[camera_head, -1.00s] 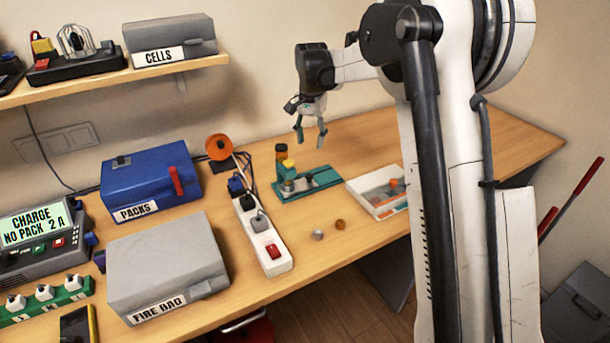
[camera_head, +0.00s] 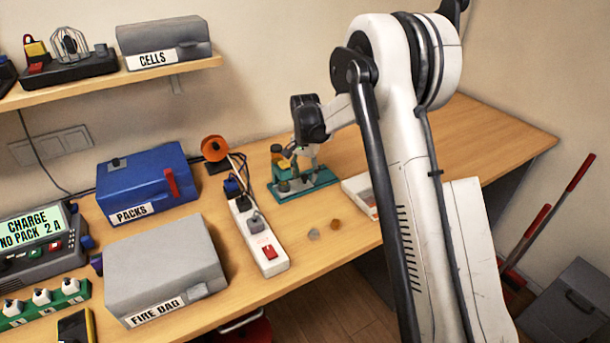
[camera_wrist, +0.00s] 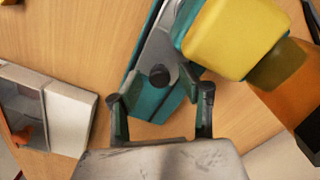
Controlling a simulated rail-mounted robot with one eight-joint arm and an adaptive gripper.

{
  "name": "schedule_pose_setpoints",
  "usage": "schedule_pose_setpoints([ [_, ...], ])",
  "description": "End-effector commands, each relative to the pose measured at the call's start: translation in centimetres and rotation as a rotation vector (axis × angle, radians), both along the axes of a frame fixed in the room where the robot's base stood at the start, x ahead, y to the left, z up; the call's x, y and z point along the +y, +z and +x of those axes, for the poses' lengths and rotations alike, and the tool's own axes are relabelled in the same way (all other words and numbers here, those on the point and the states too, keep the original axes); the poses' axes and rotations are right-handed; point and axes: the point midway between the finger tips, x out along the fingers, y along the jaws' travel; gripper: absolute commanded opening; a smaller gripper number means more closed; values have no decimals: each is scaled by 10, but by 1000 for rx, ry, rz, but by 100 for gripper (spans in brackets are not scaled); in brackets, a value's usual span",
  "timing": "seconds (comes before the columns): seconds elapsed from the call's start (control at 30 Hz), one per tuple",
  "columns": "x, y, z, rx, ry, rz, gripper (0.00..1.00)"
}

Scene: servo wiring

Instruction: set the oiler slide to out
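The oiler (camera_head: 318,183) is a teal base with grey metal and yellow parts, standing on the bench. In the wrist view its teal base (camera_wrist: 150,108) carries a grey metal plate with a dark round knob (camera_wrist: 159,75), which I take to be the slide's knob. A yellow block (camera_wrist: 232,35) overhangs the plate at the upper right. My gripper (camera_wrist: 160,104) is open, with its two fingers apart on either side of the teal end, just short of the knob. Nothing is between the fingertips but the base below. In the head view my arm hides part of the oiler.
A white tray (camera_head: 358,190) stands right of the oiler, partly behind my arm; it also shows in the wrist view (camera_wrist: 68,115). A power strip (camera_head: 262,240) and an orange reel (camera_head: 214,148) lie to the left.

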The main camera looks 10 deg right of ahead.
Motion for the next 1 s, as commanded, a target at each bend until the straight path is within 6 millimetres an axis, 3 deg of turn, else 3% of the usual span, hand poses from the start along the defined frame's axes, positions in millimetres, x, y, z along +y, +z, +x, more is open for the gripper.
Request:
schedule_pose_setpoints([
  [0.37,0,-6,0,0,0,0,39],
  [0.67,0,-6,0,0,0,0,0],
  [1.0,3,-6,2,0,9,0,0],
])
